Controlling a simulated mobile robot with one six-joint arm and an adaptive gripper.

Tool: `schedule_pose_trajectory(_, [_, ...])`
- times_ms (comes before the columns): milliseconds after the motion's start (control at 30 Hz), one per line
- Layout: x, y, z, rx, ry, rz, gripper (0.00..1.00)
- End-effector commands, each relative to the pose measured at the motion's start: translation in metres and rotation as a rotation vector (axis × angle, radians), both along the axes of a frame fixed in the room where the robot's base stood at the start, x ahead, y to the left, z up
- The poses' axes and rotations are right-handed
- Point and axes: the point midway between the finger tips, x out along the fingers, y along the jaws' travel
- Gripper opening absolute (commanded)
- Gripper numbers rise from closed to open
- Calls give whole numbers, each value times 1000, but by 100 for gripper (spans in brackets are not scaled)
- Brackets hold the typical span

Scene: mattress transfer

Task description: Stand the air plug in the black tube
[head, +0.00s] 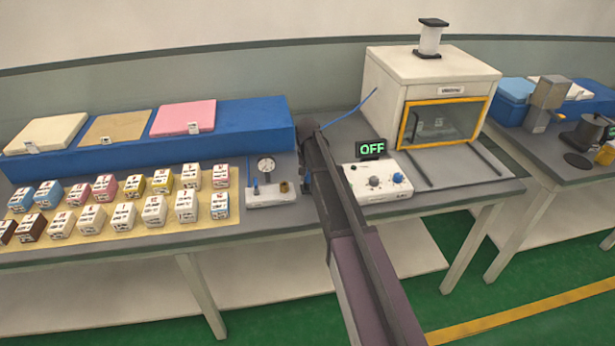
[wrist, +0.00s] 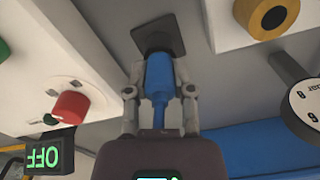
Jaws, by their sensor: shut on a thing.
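The blue air plug (wrist: 158,82) is between the fingers of my gripper (wrist: 159,92) in the wrist view. My gripper is shut on its body. The black tube (wrist: 155,37), on a dark square base, stands just past the plug's far end. The plug's end overlaps the tube in this view. I cannot tell whether it is inside or only above it. In the head view my arm covers the middle of the bench, and the plug, the tube and my fingers cannot be made out clearly.
A white control box (head: 377,184) with an OFF display (head: 372,149) stands right of my arm. A white block (head: 270,198) with a gauge (head: 267,164) and brass ring (wrist: 268,14) is at left. A blue rack (head: 245,128) and a white chamber (head: 432,75) stand behind.

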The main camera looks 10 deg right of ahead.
Motion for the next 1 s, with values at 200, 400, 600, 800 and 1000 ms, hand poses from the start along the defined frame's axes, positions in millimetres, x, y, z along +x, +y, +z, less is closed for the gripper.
schedule_pose_trajectory(200, [0, 0, -5, 0, 0, 0, 0])
schedule_pose_trajectory(400, [0, 0, -3, 0, 0, 0, 71])
schedule_pose_trajectory(600, [0, 0, -3, 0, 0, 0, 71])
schedule_pose_trajectory(800, [0, 0, -3, 0, 0, 0, 71])
schedule_pose_trajectory(1000, [0, 0, 4, 0, 0, 0, 71])
